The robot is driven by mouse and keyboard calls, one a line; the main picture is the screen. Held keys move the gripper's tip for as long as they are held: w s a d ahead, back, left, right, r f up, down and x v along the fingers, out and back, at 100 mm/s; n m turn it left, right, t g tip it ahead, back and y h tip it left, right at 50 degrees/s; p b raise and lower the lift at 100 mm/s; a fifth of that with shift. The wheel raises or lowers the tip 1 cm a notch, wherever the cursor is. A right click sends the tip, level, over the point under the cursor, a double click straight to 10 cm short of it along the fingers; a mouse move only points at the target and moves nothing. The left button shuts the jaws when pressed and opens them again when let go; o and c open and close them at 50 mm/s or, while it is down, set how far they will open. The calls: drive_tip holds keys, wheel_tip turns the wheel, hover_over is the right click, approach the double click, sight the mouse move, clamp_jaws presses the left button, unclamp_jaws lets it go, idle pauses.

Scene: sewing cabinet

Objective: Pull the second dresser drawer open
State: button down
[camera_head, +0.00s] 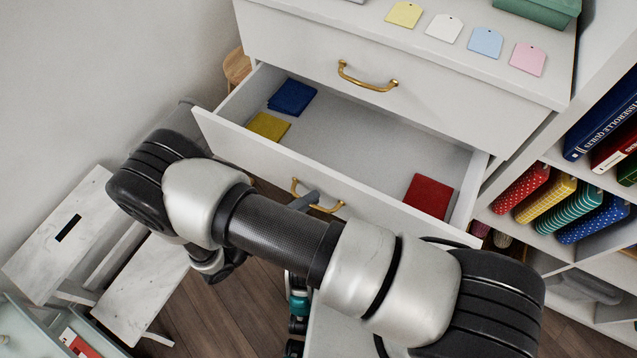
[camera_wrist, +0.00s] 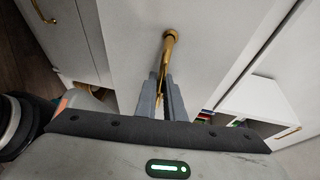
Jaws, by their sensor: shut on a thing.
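The white dresser's second drawer (camera_head: 345,127) stands open below the closed top drawer (camera_head: 300,45). Inside it lie a blue folded cloth (camera_head: 292,97), a yellow one (camera_head: 269,126) and a red one (camera_head: 428,195). Its brass handle (camera_head: 328,209) is on the drawer front, partly hidden by my gripper (camera_head: 305,200). In the wrist view my gripper (camera_wrist: 162,97) has its grey fingers closed around the brass handle (camera_wrist: 169,45), one on each side. My arm hides part of the drawer front in the head view.
A white step stool (camera_head: 60,235) stands at the left. Colored cards, such as a yellow one (camera_head: 404,14), and a green box (camera_head: 540,10) lie on the dresser top. A shelf with books (camera_head: 603,115) and fabric rolls (camera_head: 558,200) adjoins on the right.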

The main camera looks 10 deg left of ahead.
drive_tip(key=shift+s+a, duration=0.25)
drive_tip(key=shift+s, duration=0.35)
drive_tip(key=shift+s+a, duration=0.25)
drive_tip(key=shift+s, duration=0.35)
drive_tip(key=c, duration=2.1)
unclamp_jaws()
drive_tip(key=v, duration=1.7)
drive_tip(key=shift+s+a, duration=0.1)
drive_tip(key=shift+s, duration=0.2)
